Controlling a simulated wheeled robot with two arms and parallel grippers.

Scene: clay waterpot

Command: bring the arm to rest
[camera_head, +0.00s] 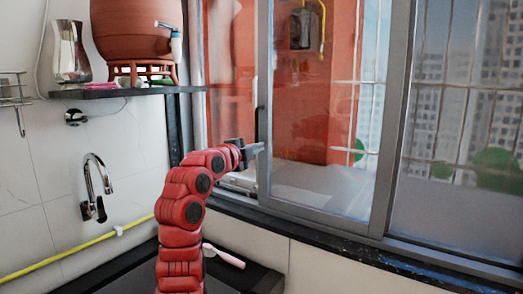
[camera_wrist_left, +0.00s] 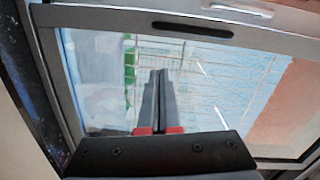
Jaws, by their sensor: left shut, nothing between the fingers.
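My left arm is red and reaches up from the bottom of the head view. Its gripper (camera_head: 256,148) is at the left frame of the sliding window (camera_head: 262,100), close to it; I cannot tell whether it touches. In the left wrist view the two dark fingers (camera_wrist_left: 158,98) lie together, shut and empty, in front of the window glass (camera_wrist_left: 205,75). My right gripper is in neither view.
A clay waterpot (camera_head: 138,30) stands on a dark shelf (camera_head: 115,92) at the upper left. A metal tap (camera_head: 100,180) and a yellow hose (camera_head: 75,250) are on the tiled wall. A pink-handled brush (camera_head: 224,256) lies on the dark counter (camera_head: 262,278). A dark sill runs below the window.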

